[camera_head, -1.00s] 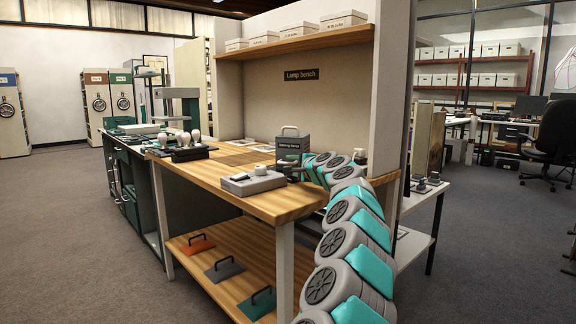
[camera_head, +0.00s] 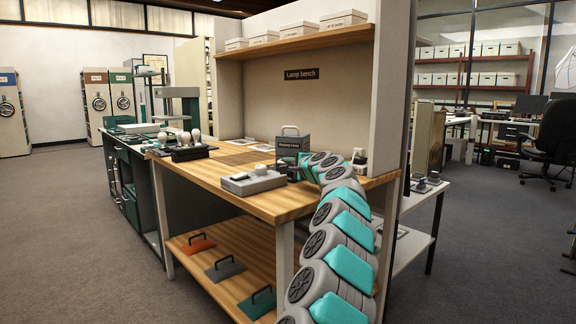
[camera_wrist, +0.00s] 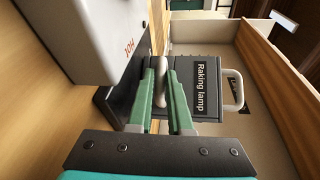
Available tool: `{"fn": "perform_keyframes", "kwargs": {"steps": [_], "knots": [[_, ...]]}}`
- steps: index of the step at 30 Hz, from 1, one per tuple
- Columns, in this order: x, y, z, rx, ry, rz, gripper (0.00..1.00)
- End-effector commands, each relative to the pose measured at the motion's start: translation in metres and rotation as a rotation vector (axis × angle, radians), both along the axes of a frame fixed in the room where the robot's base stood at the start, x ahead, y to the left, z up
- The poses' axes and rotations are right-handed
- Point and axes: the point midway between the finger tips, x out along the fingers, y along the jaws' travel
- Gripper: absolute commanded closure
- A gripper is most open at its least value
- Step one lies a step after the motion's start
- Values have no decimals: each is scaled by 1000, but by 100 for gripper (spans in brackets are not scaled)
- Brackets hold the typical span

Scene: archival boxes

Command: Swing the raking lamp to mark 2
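The raking lamp (camera_head: 290,143) is a dark grey box with a pale top handle and a printed label. It stands on the wooden lamp bench (camera_head: 210,176) behind a low light-grey unit. In the wrist view the lamp (camera_wrist: 203,112) appears turned on its side, its label readable. My gripper (camera_wrist: 163,72) has its green fingers close on both sides of a pale rounded lever (camera_wrist: 161,92) in front of the lamp. The fingers appear to touch it. My gripper is small and partly hidden in the head view. I cannot make out mark 2.
The light-grey unit (camera_head: 252,181) stands close by at the bench front; it also fills the upper left of the wrist view (camera_wrist: 95,35). An upright partition (camera_head: 392,90) borders the bench on the right. A box shelf (camera_head: 300,41) runs above. Coloured handled plates lie below.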

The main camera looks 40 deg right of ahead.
Motion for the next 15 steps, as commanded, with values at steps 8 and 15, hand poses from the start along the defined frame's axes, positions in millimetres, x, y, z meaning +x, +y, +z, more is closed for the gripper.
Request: {"fn": "perform_keyframes", "kwargs": {"steps": [8, 15], "knots": [[0, 0, -1, 0, 1, 0, 100], [0, 0, -1, 0, 1, 0, 100]]}}
